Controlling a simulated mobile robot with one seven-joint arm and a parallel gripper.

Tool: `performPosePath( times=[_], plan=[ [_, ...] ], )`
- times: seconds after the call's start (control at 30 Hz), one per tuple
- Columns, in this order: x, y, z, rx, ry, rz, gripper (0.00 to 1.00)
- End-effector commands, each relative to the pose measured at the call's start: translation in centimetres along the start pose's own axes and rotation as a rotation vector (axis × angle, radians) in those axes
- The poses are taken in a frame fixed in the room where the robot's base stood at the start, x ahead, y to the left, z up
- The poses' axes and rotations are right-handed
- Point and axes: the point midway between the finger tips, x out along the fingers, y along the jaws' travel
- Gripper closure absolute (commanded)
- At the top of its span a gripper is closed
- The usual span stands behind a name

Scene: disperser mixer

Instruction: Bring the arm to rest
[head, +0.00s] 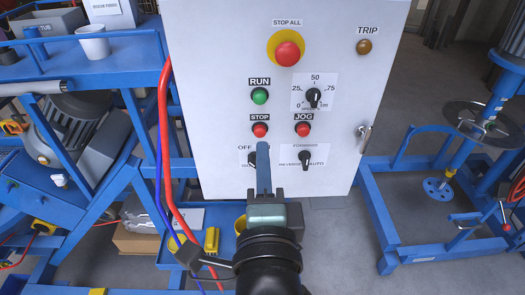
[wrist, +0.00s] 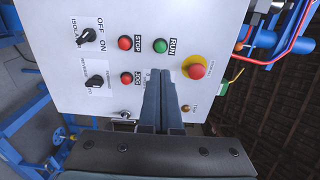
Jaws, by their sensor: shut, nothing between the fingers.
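My gripper (head: 263,150) is shut and empty, its two fingers pressed together. In the head view it reaches up from the bottom in front of the grey control panel (head: 220,60), over the lower middle. It partly covers the isolator switch (head: 252,159) and sits just below the red stop button (head: 260,130). In the wrist view the shut fingers (wrist: 164,82) point at the panel face, between the jog button and the emergency stop, and hide the speed dial. I cannot tell whether the fingertips touch the panel.
The panel carries a green run button (head: 260,96), a red emergency stop (head: 287,54), a speed knob (head: 313,96) and a direction knob (head: 305,158). A red cable (head: 164,130) runs down its left edge. Blue frames stand on both sides, the right one (head: 385,220) near a disperser disc (head: 480,122).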

Motion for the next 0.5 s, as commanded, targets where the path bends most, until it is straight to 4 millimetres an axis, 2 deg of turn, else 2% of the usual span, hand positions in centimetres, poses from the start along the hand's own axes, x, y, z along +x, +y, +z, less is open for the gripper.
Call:
performPosePath(
  times=[0.17,0.27,0.37,0.5],
  plan=[
    [0.0,0.0,0.0,0.0,0.0,0.0,1.0],
    [0.2,-1.3,0.0,-0.059,0.001,-0.034,1.0],
    [0.5,-4.6,0.1,-0.212,0.012,-0.115,1.0],
    [0.3,-11.5,0.3,-0.541,0.078,-0.284,1.0]
  ],
)
